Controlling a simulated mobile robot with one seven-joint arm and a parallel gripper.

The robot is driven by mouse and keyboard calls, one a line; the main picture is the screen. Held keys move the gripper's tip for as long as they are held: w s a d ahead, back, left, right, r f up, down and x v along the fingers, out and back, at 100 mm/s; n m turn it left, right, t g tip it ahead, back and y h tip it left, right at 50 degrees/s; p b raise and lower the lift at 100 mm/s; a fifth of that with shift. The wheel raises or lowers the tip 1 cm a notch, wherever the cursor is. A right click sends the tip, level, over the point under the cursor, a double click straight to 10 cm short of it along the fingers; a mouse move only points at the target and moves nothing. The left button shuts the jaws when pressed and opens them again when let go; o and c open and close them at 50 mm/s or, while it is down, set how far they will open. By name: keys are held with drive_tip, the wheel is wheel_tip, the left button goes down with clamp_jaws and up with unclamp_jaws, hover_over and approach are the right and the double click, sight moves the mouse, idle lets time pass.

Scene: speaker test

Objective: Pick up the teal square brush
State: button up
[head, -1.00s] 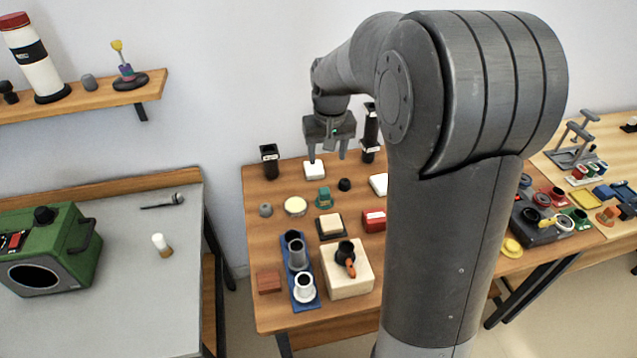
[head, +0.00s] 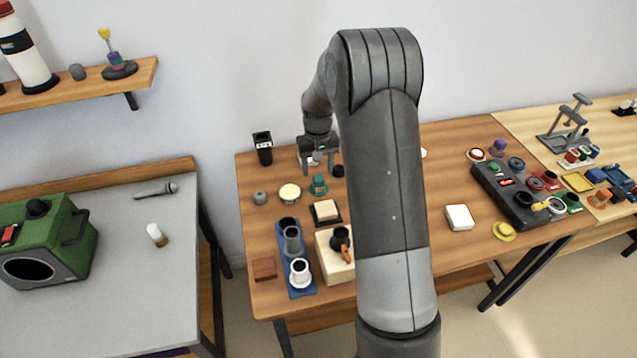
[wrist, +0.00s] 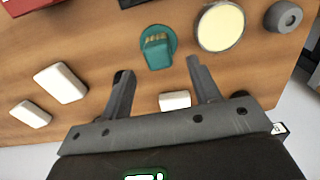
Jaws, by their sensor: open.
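The teal brush (head: 319,184) stands on the wooden table, just in front of my gripper in the head view. In the wrist view the teal brush (wrist: 157,50) shows a rounded base and a tan patch like bristles. It lies just beyond my fingertips, roughly centred between them. My gripper (head: 318,164) is open and low over the back of the table. In the wrist view my gripper's (wrist: 158,70) two fingers are spread, with no object held. A small white block (wrist: 174,100) shows between the fingers, nearer the palm.
A cream disc (wrist: 220,28) and a grey ring-like piece (wrist: 283,17) lie right of the brush in the wrist view. White blocks (wrist: 61,83) lie to the left. In the head view a dark tray (head: 326,219) with a tan block stands in front of the brush.

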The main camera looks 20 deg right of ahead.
sight(319, 177)
wheel_tip(319, 177, down, 5)
drive_tip(key=shift+s+d+f, duration=0.1)
drive_tip(key=shift+s, duration=0.05)
drive_tip(key=c, duration=1.1)
